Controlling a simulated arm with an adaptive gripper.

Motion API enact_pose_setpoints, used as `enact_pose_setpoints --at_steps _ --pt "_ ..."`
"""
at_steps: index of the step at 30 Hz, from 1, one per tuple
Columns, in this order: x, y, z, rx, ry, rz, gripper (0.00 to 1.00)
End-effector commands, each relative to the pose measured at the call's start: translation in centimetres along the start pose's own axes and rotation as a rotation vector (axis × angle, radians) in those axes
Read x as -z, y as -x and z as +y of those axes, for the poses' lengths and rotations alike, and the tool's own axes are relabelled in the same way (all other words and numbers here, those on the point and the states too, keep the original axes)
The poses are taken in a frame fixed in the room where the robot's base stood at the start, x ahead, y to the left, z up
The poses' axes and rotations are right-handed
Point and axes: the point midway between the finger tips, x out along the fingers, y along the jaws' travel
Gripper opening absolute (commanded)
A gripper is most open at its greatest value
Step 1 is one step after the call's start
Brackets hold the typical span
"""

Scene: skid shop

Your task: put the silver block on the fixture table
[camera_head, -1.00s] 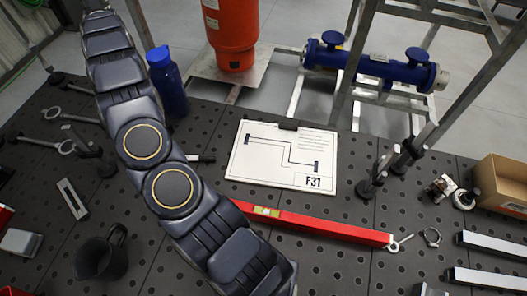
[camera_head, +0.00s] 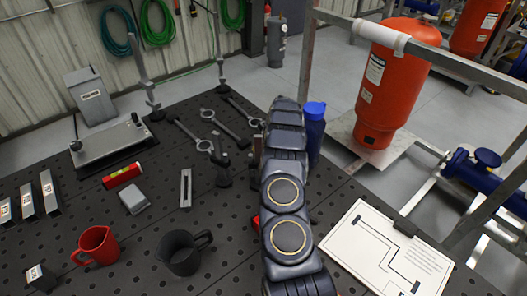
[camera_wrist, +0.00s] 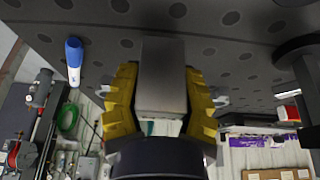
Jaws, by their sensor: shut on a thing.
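My gripper (camera_wrist: 160,104) shows in the wrist view with its yellow fingers on both sides of a silver block (camera_wrist: 162,72), shut on it. The block has plain grey faces, and its far end shows against the dark perforated fixture table (camera_wrist: 235,55). I cannot tell whether block and table touch. In the head view the fixture table (camera_head: 225,255) fills the lower left and middle. My arm crosses it there, and the gripper and held block are hidden from that view.
Clamps stand towards the back. Bare table shows between the mugs and the slotted bar (camera_head: 186,188).

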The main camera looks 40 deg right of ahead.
Motion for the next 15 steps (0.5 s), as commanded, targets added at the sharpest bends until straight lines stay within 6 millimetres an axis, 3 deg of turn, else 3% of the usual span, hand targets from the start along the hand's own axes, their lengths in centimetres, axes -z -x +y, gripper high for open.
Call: enact_pose_setpoints --at_steps 4,14,15 --pt "-0.9 -1.9 0.0 0.002 0.0 -0.002 0.05" --pt "-0.9 -2.2 0.0 0.001 0.0 0.0 0.05" --pt "-0.9 -2.3 0.0 0.001 0.001 0.0 0.42"
